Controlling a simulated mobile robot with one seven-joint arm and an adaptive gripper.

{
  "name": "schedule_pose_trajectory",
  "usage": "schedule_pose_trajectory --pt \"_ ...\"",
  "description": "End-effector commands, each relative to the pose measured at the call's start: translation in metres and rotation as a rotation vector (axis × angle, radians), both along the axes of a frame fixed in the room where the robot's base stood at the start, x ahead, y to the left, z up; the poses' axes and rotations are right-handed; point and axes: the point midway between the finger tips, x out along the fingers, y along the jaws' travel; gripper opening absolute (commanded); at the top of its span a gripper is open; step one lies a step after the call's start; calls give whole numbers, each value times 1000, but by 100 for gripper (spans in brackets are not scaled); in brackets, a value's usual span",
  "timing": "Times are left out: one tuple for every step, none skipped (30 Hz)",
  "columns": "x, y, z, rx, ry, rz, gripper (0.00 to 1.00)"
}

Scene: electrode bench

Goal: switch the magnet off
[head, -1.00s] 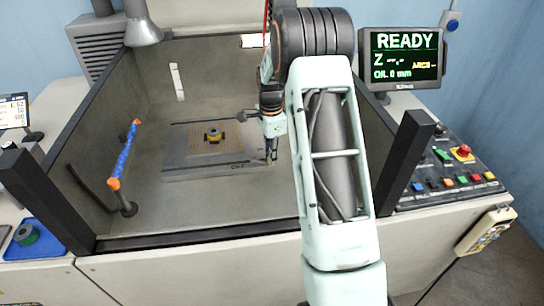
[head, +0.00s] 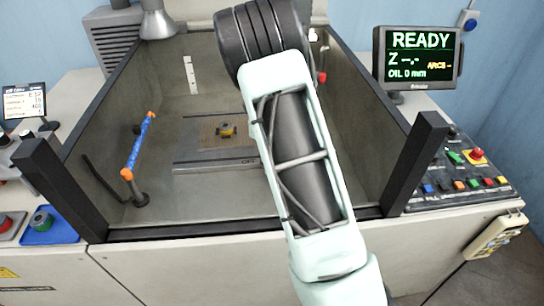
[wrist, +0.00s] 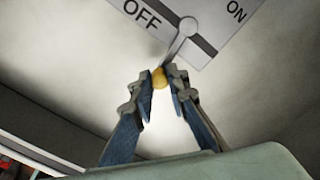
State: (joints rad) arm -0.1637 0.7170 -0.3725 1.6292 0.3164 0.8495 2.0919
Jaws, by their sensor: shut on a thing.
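In the wrist view a grey lever (wrist: 175,48) runs from a round pivot down and left to a yellow knob (wrist: 158,79). My gripper (wrist: 163,84) is shut on this knob, one finger on each side. The label plate (wrist: 215,28) behind the lever carries OFF to the left of the pivot and ON to the right. In the head view the flat magnet plate (head: 190,155) lies in the tank with a small yellow part (head: 227,129) on it. My arm hides the gripper, the lever and the plate's right end there.
Tank walls and dark posts (head: 413,165) flank my arm. A blue rod with orange ends (head: 139,147) stands at the tank's left. A control panel (head: 460,180) and a READY screen (head: 418,57) are at the right. The tank floor in front of the plate is clear.

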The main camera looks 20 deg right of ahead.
Motion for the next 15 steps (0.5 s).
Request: schedule_pose_trajectory --pt "1 3 2 -1 -1 -23 0" --pt "1 4 2 0 -2 -38 0" --pt "1 5 2 0 -2 -57 0" --pt "1 5 2 -1 -2 -70 0" --pt "2 6 2 -1 -2 -80 0" --pt "2 7 2 0 -3 -94 0" --pt "2 8 2 0 -3 -103 0" --pt "2 8 2 0 -3 -111 0" --pt "2 9 2 1 -3 -120 0" --pt "2 9 1 1 -3 -126 0" --pt "2 10 1 1 -3 -131 0" --pt "2 10 1 1 -3 -137 0" --pt "3 10 1 1 -2 -140 0" --pt "3 10 1 1 -2 -142 0" --pt "3 10 1 1 -2 -144 0"
